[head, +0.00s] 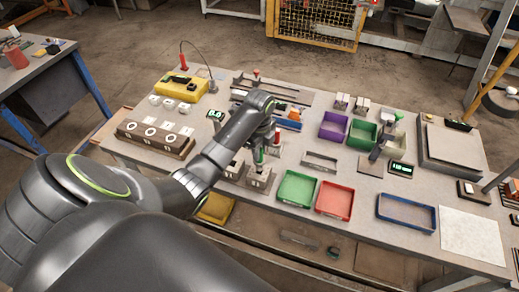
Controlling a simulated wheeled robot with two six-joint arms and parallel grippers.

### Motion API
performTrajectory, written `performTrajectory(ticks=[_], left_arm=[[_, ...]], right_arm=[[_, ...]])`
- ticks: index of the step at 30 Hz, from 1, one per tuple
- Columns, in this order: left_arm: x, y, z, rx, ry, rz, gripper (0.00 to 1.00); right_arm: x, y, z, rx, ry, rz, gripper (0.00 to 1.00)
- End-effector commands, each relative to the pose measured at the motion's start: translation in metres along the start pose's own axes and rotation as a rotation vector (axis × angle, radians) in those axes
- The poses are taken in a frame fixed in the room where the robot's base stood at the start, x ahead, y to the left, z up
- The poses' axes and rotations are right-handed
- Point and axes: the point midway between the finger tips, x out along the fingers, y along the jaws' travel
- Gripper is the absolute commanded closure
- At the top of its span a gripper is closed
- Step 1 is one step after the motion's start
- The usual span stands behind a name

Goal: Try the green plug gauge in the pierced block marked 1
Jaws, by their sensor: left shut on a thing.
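My left gripper (263,143) reaches in from the left and points down over the middle of the table. It is shut on the green plug gauge (258,157), which is upright. The gauge's lower end is at the top of a pale pierced block (261,178); I cannot tell whether it is in the hole. A second pale block (234,168) stands just left of it, partly hidden by my arm. The number marks on the blocks are too small to read. A red-topped gauge (277,138) stands just behind the gripper. My right gripper is not in view.
A green tray (297,188) and a red tray (334,200) lie just right of the block. A blue-rimmed tray (406,213) is farther right. Purple (333,126) and green (361,133) bins stand behind. A wooden rack (155,138) of white rings is at left.

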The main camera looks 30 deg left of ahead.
Motion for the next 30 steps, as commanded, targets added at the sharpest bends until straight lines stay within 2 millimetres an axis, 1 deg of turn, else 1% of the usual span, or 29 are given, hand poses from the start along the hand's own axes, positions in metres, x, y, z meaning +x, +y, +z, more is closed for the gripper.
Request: performTrajectory(ticks=[25,30], left_arm=[[0.015,0.0,0.0,0.0,0.0,0.0,1.0],[0.014,0.0,0.0,0.0,0.0,-0.001,1.0]], right_arm=[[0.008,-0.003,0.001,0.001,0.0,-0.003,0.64],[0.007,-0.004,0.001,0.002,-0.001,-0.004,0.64]])
